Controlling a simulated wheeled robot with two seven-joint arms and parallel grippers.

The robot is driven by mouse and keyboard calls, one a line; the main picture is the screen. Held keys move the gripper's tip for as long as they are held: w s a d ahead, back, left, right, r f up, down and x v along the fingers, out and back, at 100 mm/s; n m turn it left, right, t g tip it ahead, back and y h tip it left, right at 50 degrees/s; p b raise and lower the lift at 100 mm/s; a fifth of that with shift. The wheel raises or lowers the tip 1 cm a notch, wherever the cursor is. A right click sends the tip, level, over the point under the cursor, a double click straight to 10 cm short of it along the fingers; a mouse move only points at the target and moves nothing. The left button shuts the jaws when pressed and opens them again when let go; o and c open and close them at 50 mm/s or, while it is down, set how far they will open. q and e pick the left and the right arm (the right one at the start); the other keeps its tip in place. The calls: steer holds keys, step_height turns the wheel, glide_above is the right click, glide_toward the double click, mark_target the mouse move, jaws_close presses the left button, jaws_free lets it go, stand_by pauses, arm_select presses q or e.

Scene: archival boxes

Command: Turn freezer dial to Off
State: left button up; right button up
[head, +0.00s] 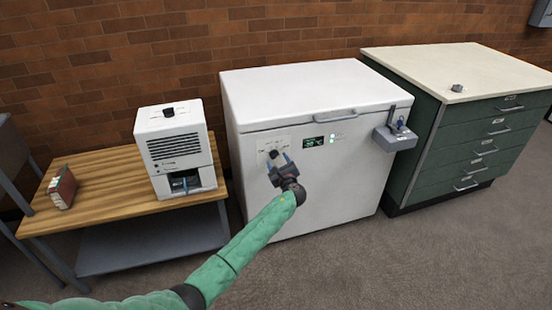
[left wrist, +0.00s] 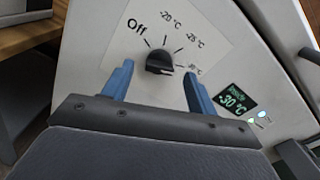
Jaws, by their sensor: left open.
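The white chest freezer (head: 310,190) stands against the wall in the head view. Its black dial (left wrist: 160,61) sits on a white label plate on the front. In the left wrist view the plate reads "Off" at the left, then -20, -25 and -30 °C towards the right. The dial's pale mark points right, towards -30 °C. The freezer display (left wrist: 235,101) reads -30 °C. My left gripper (head: 279,167) is open in front of the dial; in the left wrist view its blue fingers (left wrist: 158,72) stand on either side of the dial, apart from it. My right gripper is not in view.
A grey box with a padlock (head: 395,134) juts from the freezer's front right. A wooden bench (head: 110,190) at left bears a white device (head: 176,150) and a red book-like object (head: 62,187). A green drawer cabinet (head: 470,150) stands at right. The floor in front is clear.

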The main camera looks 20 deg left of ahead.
mark_target(275, 157)
arm_select(q)
steer(key=shift+x, duration=1.5)
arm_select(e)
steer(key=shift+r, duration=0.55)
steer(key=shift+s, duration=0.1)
